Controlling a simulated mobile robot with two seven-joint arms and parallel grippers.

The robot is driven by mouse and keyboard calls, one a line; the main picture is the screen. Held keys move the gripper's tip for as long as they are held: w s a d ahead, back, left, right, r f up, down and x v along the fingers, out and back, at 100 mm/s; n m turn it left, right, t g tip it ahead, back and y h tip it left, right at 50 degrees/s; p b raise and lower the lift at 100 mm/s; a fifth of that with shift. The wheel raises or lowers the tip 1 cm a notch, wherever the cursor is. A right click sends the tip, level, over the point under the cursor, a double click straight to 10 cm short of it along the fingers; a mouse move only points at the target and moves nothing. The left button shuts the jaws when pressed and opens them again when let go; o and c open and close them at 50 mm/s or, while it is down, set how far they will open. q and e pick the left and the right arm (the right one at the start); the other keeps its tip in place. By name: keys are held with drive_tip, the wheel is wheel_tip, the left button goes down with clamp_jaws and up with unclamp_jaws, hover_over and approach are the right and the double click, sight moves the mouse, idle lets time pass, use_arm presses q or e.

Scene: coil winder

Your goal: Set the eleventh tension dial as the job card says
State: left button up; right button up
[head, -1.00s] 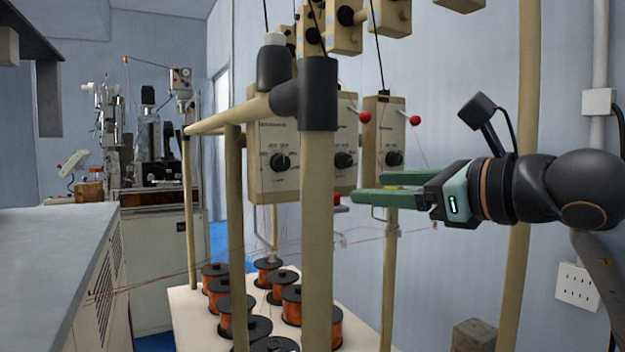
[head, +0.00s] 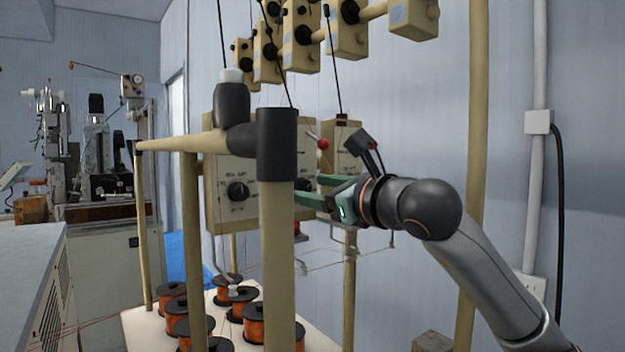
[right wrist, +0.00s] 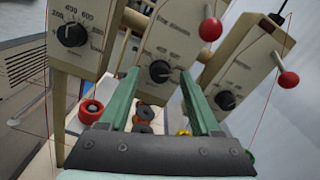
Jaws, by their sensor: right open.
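Cream tension boxes with black dials hang in a row; I cannot tell which is the eleventh. In the right wrist view the middle box's black dial (right wrist: 160,71) shows between the fingertips of my open right gripper (right wrist: 159,74); I cannot tell whether they touch it. In the head view my right gripper (head: 308,189) reaches in from the right at this dial, which is mostly hidden. A neighbouring dial (head: 238,191) is in plain view on the left box; another dial (right wrist: 225,100) is on the right box. My left gripper and the job card are not in view.
Red-knobbed levers (right wrist: 210,29) stick out from the boxes, close to my fingers. A cream post with a black joint (head: 277,145) stands in front. Thin wires run down past copper spools (head: 175,308) on a white-topped table. Smaller cream blocks (head: 347,32) hang above.

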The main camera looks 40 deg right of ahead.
drive_tip(key=shift+w, duration=0.3)
clamp_jaws()
idle(0.4)
